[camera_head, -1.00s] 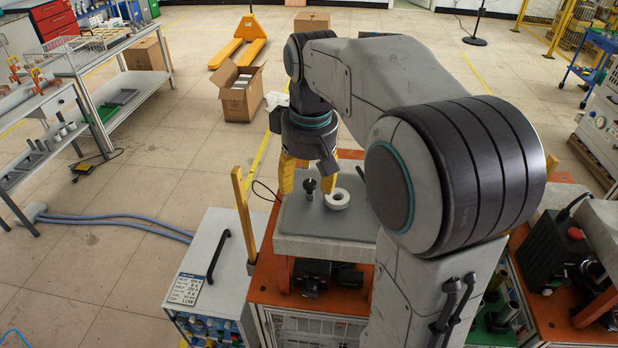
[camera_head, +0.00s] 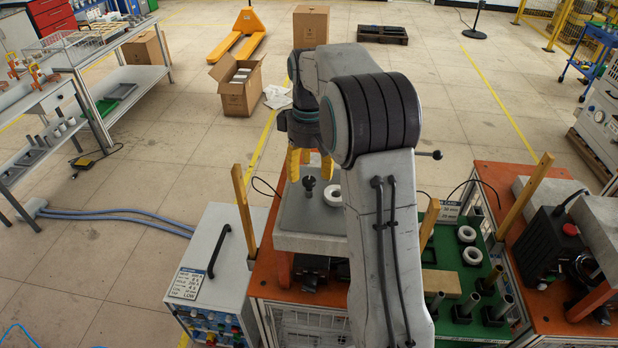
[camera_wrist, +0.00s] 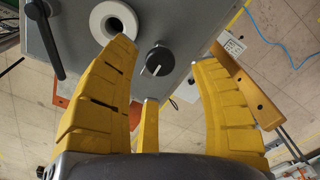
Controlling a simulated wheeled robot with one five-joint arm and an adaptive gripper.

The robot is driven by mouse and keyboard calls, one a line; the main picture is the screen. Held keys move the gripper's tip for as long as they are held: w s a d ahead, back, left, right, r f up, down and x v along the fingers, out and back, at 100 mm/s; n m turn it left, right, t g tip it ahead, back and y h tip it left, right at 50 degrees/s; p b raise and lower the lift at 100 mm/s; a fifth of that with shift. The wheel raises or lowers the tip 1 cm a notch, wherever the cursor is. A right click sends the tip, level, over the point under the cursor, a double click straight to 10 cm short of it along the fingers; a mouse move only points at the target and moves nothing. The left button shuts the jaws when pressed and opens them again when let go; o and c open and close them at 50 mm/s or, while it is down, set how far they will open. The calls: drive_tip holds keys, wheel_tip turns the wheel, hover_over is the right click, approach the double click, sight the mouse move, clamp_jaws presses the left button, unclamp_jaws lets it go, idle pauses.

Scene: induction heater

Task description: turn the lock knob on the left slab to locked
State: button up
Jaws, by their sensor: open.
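The lock knob (camera_head: 309,183) is a small black knob standing on top of the grey left slab (camera_head: 292,222), left of a white ring (camera_head: 332,195). In the wrist view the dark knob (camera_wrist: 158,60) shows from above, with a pale mark toward its lower left; I cannot tell its lock state. My gripper (camera_head: 310,170) has yellow fingers and points down over the slab. In the wrist view my gripper (camera_wrist: 163,72) is open and empty, with the knob showing between its spread fingertips. The fingers appear apart from the knob.
The white ring (camera_wrist: 112,22) and a black lever (camera_wrist: 44,40) are beside the knob. A wooden post (camera_head: 243,215) rises left of the slab. A grey cabinet (camera_head: 240,245) with a black handle stands left. A green tray (camera_head: 452,328) with rings and cylinders is right.

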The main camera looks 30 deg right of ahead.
sight(309, 180)
drive_tip(key=shift+f, duration=1.65)
clamp_jaws()
